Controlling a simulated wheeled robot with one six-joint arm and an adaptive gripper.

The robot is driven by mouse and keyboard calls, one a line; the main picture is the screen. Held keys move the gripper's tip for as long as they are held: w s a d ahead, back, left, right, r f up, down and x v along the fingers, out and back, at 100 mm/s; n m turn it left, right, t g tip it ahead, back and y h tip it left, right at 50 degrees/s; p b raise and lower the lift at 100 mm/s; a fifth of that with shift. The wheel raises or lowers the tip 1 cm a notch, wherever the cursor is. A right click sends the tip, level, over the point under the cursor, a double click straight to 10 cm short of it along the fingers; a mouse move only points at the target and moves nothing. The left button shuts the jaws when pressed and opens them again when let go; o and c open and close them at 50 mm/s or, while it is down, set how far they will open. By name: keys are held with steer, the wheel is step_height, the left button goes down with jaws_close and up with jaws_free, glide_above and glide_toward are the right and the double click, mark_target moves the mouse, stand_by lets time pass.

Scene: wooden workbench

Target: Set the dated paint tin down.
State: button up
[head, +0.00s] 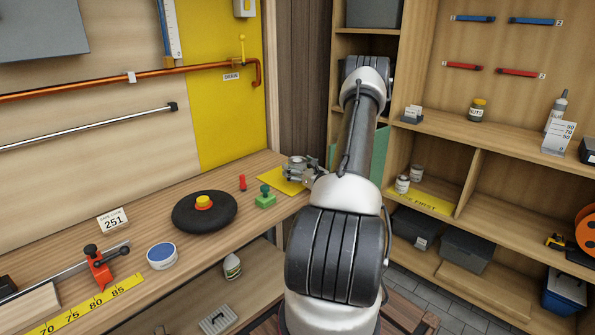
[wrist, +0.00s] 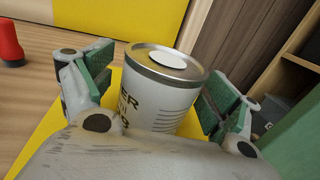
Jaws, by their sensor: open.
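The paint tin (wrist: 160,95) is a pale grey cylinder with a metal rim, dark lettering and a white oval on its lid. It stands upright over a yellow patch (wrist: 108,82) on the bench. That patch also shows in the head view (head: 275,180). My gripper (head: 300,172) is at the bench's far right end. In the wrist view its green-padded fingers are open, one on each side of the tin. A narrow gap shows at the left finger; contact at the right is unclear. The tin's base is hidden, and no date is readable.
A red object (head: 242,183) and a green object (head: 265,197) stand left of the yellow patch. A black disc with a yellow knob (head: 203,202) lies nearer. Two small tins (head: 402,184) stand on the right-hand shelf by a yellow strip (head: 425,199) ending in "FIRST".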

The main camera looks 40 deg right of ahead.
steer(key=c, duration=1.5)
